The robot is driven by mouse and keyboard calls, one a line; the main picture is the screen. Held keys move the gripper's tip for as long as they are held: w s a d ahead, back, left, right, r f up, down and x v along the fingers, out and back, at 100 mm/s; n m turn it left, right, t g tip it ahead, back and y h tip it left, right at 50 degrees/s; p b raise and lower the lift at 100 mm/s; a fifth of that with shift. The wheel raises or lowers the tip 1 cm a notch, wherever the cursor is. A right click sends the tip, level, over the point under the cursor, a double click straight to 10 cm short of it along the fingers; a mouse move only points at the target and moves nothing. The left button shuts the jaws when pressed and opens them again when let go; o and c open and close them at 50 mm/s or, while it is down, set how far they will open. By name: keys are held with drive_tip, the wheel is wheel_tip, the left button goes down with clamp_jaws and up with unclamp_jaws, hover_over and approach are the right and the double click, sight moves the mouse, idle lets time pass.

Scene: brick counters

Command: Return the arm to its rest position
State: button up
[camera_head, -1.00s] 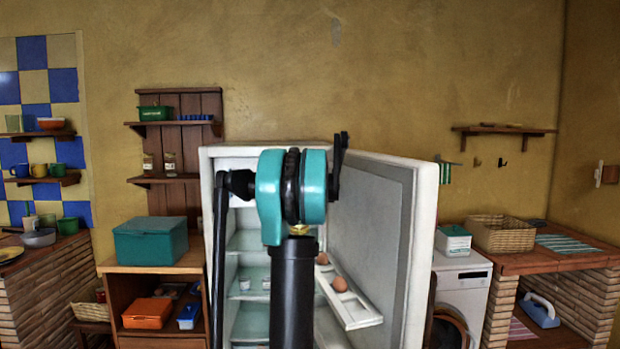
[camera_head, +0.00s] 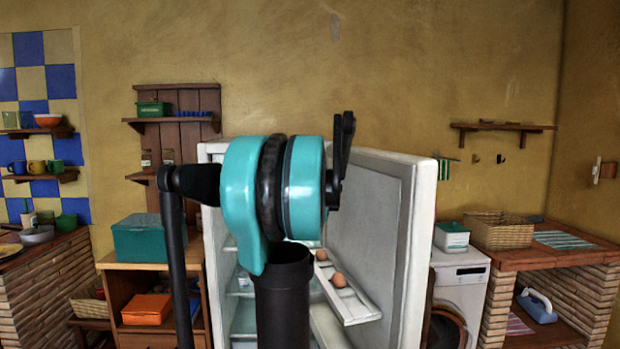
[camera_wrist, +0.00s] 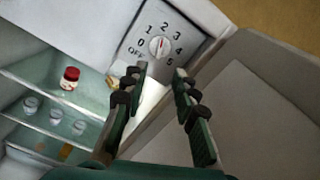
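My gripper (camera_wrist: 160,82) shows in the wrist view with its two fingers apart and nothing between them. It points toward the inside of the open fridge, near a numbered dial (camera_wrist: 158,44). In the head view my teal and black arm stands in front of the fridge and hides much of its inside; the gripper itself is hidden there. The fridge door (camera_head: 408,215) stands open to the right. Its door shelf (camera_head: 350,305) holds eggs (camera_head: 338,280).
Inside the fridge, glass shelves hold a red-lidded jar (camera_wrist: 70,78) and several small cups (camera_wrist: 56,115). A wooden cabinet with a teal box (camera_head: 150,238) stands left of the fridge. A washing machine (camera_head: 460,290) and a brick counter (camera_head: 560,258) stand to the right.

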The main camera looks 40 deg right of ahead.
drive_tip(key=shift+a, duration=0.1)
idle(0.5)
drive_tip(key=s+a+f+n+g+y, duration=0.1)
drive_tip(key=a+f+n+y, duration=0.3)
drive_tip(key=a+f+n, duration=0.6)
drive_tip(key=s+a+f+n+g+y, duration=0.15)
drive_tip(key=a+f+n+y, duration=0.3)
drive_tip(key=a, duration=0.95)
drive_tip(key=s+a+f+n+y, duration=0.1)
drive_tip(key=a+f+n+y, duration=0.2)
drive_tip(key=a+f+n, duration=0.7)
drive_tip(key=s+a+f+n+g, duration=0.4)
drive_tip(key=s+a+f+n, duration=0.2)
drive_tip(key=s+a+f, duration=0.35)
drive_tip(key=s+f+n+g+h, duration=0.1)
drive_tip(key=s+f+n+g, duration=0.1)
drive_tip(key=s, duration=0.6)
drive_tip(key=s+f+n+g+h, duration=0.1)
drive_tip(key=s+f+n+g, duration=0.1)
drive_tip(key=s+f+n, duration=0.3)
drive_tip(key=s+f, duration=0.2)
drive_tip(key=s, duration=0.2)
drive_tip(key=shift+a+f+g, duration=0.3)
drive_tip(key=shift+g, duration=0.05)
